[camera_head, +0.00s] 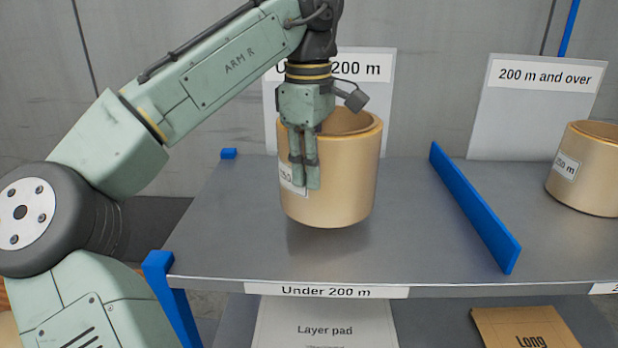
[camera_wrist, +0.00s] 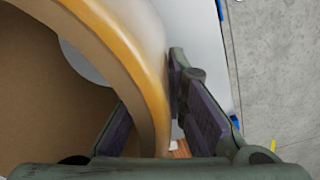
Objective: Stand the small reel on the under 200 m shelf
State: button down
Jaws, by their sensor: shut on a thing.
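The tan cardboard reel (camera_head: 345,185) is upright over the shelf section labelled "Under 200 m" (camera_head: 327,291). A dark shadow lies below its base, and it looks held slightly above the surface. My gripper (camera_head: 305,185) is shut on the reel's near-left wall, one finger inside the hollow and one outside. The fingers partly cover the reel's white label (camera_head: 291,180). In the wrist view the reel's rim (camera_wrist: 150,75) runs between my gripper's two fingers (camera_wrist: 160,130).
A blue divider (camera_head: 472,205) separates this section from the "200 m and over" section (camera_head: 545,75) at right, where another reel (camera_head: 583,175) stands. A blue post (camera_head: 160,270) marks the front-left corner. Below lie a layer pad (camera_head: 325,325) and a brown "Long" carton (camera_head: 530,328).

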jog(key=shift+w+f, duration=0.15)
jog(key=shift+f, duration=1.7)
jog(key=c, duration=1.6)
grip_release()
notch_tip(320, 180, up, 8)
jog(key=shift+f, duration=0.15)
